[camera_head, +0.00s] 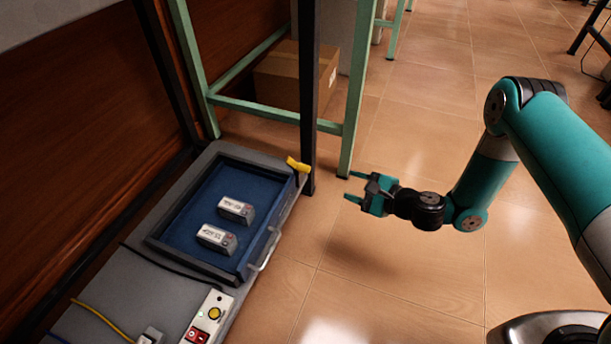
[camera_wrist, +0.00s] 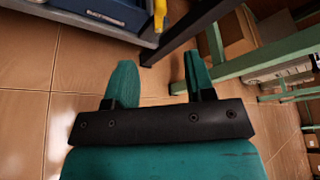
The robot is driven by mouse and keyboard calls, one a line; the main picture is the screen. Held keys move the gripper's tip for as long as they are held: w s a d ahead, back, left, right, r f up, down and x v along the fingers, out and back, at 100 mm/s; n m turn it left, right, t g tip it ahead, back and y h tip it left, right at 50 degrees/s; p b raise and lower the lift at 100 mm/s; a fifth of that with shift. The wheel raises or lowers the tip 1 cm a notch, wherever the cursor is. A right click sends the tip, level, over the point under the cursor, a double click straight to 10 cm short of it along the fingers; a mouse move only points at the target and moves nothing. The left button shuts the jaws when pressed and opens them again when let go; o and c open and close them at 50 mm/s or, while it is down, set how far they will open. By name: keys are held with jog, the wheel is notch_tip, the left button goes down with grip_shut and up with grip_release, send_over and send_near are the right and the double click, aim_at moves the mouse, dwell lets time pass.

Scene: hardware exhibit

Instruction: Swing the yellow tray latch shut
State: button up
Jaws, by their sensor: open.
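The yellow tray latch (camera_head: 297,165) sits at the far right corner of the blue tray (camera_head: 171,225) and sticks out over its edge towards the dark post. The latch also shows at the top of the wrist view (camera_wrist: 159,14). My gripper (camera_head: 349,186) is open and empty, to the right of the latch and apart from it, with its fingers pointing left. In the wrist view its two teal fingers (camera_wrist: 158,78) are spread with bare floor between them. Two grey-white labelled blocks (camera_head: 236,210) lie in the tray.
A dark upright post (camera_head: 308,90) stands just behind the latch, with a green table leg (camera_head: 357,90) beside it. A metal handle (camera_head: 268,250) is on the tray's right side. A switch panel (camera_head: 208,317) is in front.

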aim_at(309, 171)
jog(key=b+x, duration=0.7)
jog(key=x, duration=0.8)
jog(key=shift+a+f, duration=0.15)
jog(key=shift+w+a, duration=0.3)
jog(key=shift+a, duration=0.1)
grip_shut()
